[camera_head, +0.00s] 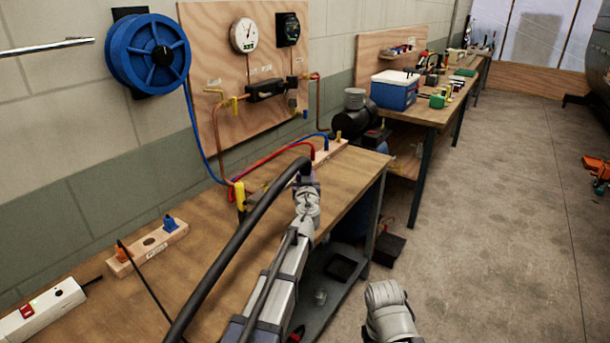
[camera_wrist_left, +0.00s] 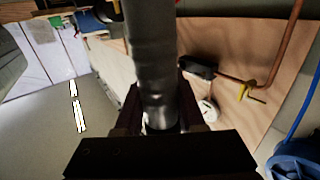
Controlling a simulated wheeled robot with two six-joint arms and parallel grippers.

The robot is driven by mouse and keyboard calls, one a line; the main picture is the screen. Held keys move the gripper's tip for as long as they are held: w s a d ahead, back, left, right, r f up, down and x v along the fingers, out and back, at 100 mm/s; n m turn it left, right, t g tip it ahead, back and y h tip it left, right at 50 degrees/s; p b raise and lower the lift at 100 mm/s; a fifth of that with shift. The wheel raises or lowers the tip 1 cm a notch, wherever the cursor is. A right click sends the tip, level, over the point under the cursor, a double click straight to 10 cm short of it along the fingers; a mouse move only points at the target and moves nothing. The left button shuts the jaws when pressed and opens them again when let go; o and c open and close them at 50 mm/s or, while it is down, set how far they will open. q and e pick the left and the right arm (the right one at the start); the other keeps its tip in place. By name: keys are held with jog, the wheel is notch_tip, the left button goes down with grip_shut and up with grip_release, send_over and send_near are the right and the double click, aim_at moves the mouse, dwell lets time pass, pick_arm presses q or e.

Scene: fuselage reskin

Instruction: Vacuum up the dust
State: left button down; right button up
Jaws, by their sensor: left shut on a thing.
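My left arm reaches over the front part of the workbench (camera_head: 215,235). Its gripper (camera_head: 306,183) is small and partly hidden in the head view, at the end of a thick black hose (camera_head: 235,233) that arcs up beside the arm. In the left wrist view the gripper (camera_wrist_left: 158,115) is shut on a grey tube (camera_wrist_left: 150,50), probably the vacuum's hose or wand. The tube's far end is out of that view. Of my right arm only a grey link shows at the bottom of the head view; its gripper is out of view. I cannot make out any dust.
A wooden gauge panel (camera_head: 243,85) and a blue hose reel (camera_head: 148,53) are on the wall. Wooden blocks with plugs (camera_head: 148,248) and a power strip (camera_head: 42,310) lie on the bench. A blue cooler (camera_head: 394,92) stands farther back.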

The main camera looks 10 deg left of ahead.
aim_at(305, 160)
pick_arm(q)
jog(key=shift+r+p, duration=2.4)
jog(key=shift+r, duration=0.25)
pick_arm(e)
jog(key=shift+r, duration=2.7)
pick_arm(q)
notch_tip(305, 160, up, 2)
jog(key=shift+r+p, duration=0.1)
jog(key=shift+p, duration=0.95)
pick_arm(e)
jog(key=shift+r, duration=0.95)
